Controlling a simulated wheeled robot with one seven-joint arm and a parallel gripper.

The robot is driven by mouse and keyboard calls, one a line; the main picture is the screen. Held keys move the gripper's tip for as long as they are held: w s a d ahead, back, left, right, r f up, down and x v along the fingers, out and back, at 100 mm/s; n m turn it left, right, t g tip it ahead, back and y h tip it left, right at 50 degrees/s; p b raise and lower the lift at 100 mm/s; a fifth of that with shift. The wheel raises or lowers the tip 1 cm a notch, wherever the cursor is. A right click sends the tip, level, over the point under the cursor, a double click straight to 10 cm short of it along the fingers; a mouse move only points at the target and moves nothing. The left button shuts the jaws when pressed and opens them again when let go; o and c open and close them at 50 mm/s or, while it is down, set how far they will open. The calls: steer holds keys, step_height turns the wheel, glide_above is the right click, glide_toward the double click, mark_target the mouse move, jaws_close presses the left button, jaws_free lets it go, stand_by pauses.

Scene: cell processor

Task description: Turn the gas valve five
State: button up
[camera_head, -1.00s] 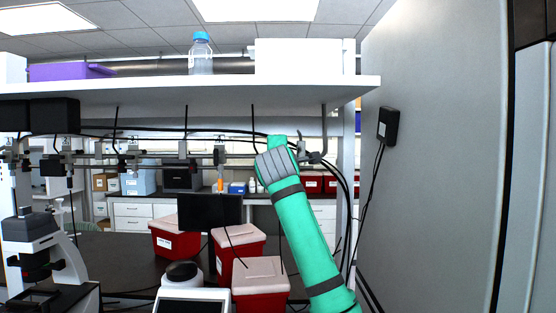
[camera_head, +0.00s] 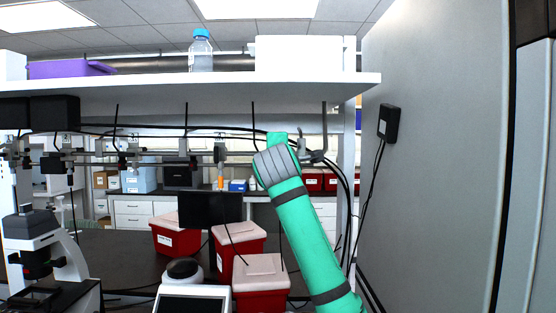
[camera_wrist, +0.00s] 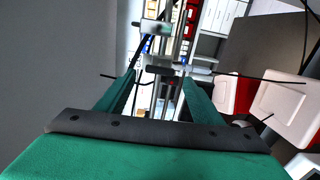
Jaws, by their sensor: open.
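Several grey gas valves sit on a thin rail under the white shelf in the head view, one of them beside an orange-tipped part (camera_head: 220,154). Another valve (camera_head: 316,155) is just right of my arm's end. Their numbers are too small to read, so I cannot tell which is five. My green gripper shows in the wrist view (camera_wrist: 160,82), its two fingers apart. A dark valve fitting (camera_wrist: 163,72) appears in the gap between the fingertips; contact cannot be told.
The white shelf (camera_head: 200,90) overhangs the rail and carries a blue-capped bottle (camera_head: 200,52). Black cables hang beside my arm. Red bins with pale lids (camera_head: 261,286) stand on the dark bench below. A large grey cabinet wall (camera_head: 440,170) closes off the right.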

steer(key=s, duration=0.7)
steer(key=shift+s, duration=0.25)
